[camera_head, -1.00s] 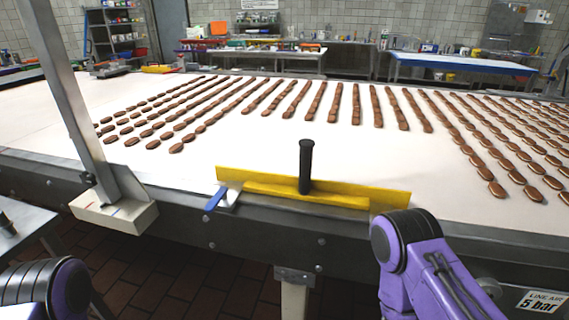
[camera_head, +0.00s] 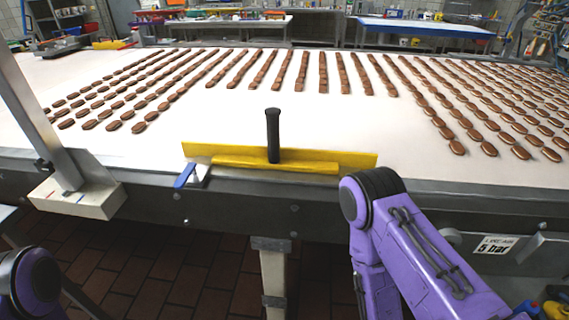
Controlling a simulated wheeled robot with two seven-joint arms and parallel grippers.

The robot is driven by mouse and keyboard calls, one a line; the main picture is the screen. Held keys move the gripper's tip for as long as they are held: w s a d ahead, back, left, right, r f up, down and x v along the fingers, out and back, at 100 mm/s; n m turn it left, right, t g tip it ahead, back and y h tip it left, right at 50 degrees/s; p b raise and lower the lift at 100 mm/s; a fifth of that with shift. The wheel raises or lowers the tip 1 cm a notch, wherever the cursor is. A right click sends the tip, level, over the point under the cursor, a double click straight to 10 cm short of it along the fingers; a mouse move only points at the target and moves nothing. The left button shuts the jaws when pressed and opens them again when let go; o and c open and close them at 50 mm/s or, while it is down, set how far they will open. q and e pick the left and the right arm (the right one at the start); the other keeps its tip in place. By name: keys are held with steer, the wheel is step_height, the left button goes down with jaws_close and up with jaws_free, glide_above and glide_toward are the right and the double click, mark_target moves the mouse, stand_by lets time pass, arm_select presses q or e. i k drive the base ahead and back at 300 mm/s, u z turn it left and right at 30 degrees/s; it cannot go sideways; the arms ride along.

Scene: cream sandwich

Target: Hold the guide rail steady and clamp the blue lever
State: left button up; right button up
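The yellow guide rail (camera_head: 330,158) stands along the front edge of the white conveyor belt, with a black upright handle (camera_head: 273,135) near its middle. The blue lever (camera_head: 185,175) sits on a small pale metal block at the rail's left end, over the conveyor's front edge, and slants down to the left. Purple and black links of my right arm are at the lower right, in front of the conveyor. A dark part of my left arm is at the lower left corner. Neither gripper shows. Nothing of mine is seen touching the rail or lever.
Rows of brown sandwich biscuits (camera_head: 324,75) lie on the white belt (camera_head: 230,130) behind the rail. A grey metal post (camera_head: 40,120) on a pale block (camera_head: 78,198) stands at the left. A blue table (camera_head: 425,29) is at the back. The belt just behind the rail is clear.

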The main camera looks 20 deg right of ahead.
mark_target(190, 170)
steer(key=k, duration=0.5)
steer(key=u, duration=1.55)
steer(key=i, duration=1)
steer(key=z, duration=2.4)
steer(key=i, duration=0.5)
